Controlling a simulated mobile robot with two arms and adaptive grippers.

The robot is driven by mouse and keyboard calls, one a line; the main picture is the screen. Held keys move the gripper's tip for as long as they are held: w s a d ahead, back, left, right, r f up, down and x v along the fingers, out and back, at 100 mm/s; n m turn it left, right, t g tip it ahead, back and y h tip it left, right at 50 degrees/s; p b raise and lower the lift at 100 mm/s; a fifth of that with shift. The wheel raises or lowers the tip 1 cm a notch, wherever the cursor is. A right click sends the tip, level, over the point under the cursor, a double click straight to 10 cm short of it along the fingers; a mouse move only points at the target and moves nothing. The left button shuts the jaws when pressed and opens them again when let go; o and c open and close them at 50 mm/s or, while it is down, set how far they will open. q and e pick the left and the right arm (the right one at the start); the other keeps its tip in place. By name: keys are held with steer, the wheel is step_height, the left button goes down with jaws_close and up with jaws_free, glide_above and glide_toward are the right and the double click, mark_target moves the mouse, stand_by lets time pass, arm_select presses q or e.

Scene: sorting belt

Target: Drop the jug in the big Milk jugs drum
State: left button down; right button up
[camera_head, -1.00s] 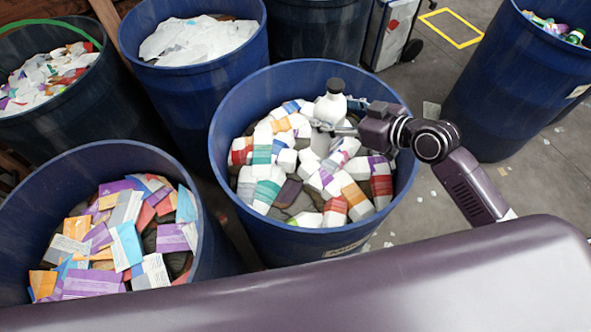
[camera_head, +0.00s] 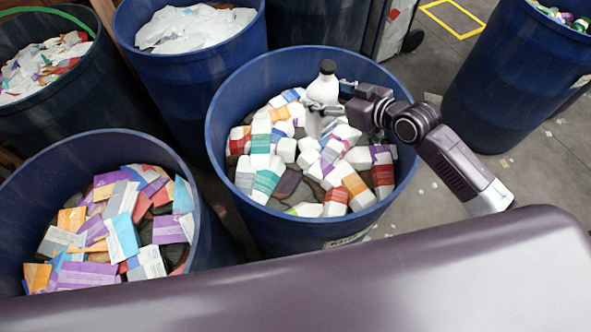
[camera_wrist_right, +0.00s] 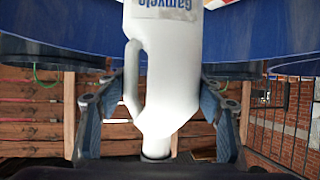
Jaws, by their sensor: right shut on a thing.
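The white jug (camera_head: 322,90) with a dark cap is upright over the big blue drum (camera_head: 222,172) in the middle of the head view. My left gripper is in neither view.
A blue drum of cartons (camera_head: 190,170) stands at the lower left. A drum of white film (camera_head: 190,75) and a dark drum of mixed scraps (camera_head: 60,120) stand behind. Another blue drum (camera_head: 510,90) stands at the right, with open floor (camera_head: 470,190) before it.

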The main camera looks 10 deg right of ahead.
steer(key=shift+f, duration=0.2)
steer(key=o, duration=1.1)
steer(key=shift+o, duration=0.2)
steer(key=v, duration=1.2)
